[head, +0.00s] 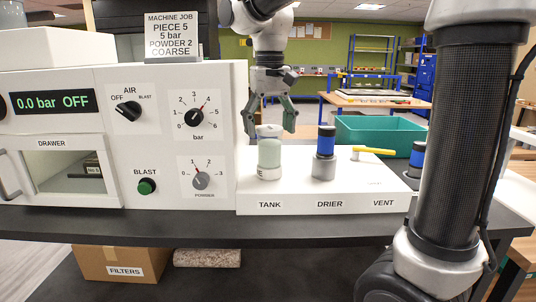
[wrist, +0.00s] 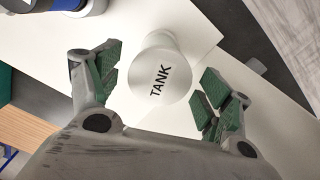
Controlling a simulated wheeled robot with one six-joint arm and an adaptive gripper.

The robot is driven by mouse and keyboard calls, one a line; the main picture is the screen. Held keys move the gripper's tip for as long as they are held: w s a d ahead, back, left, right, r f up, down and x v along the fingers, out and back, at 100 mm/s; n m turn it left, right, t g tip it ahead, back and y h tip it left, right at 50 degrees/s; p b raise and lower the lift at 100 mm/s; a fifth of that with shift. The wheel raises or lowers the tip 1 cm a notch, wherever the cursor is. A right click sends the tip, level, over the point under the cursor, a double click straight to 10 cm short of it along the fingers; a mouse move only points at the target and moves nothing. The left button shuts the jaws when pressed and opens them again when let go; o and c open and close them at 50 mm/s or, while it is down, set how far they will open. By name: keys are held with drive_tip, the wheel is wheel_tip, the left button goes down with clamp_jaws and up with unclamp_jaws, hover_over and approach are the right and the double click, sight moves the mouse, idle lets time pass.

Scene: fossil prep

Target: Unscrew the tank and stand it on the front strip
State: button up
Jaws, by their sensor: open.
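The tank (head: 269,157) is a pale green jar with a light grey cap, upright on the white block above the printed word TANK. In the wrist view the tank (wrist: 160,80) shows from above as a grey lid marked TANK. My gripper (head: 270,108) is open above the tank in the head view. In the wrist view my gripper (wrist: 155,88) has its green-padded fingers apart, one on each side of the lid, with gaps showing. The front strip (head: 330,204) carries the labels TANK, DRIER and VENT, and its top near the front edge is bare.
A blue-topped drier (head: 324,155) stands right of the tank. A yellow vent lever (head: 373,151) lies further right. The white machine panel (head: 180,90) with knobs rises close on the left. A teal bin (head: 380,132) stands behind. The dark bench edge (head: 200,222) runs along the front.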

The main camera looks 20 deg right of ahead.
sight(270, 139)
drive_tip(key=shift+f, duration=1.75)
drive_tip(key=shift+c, duration=0.4)
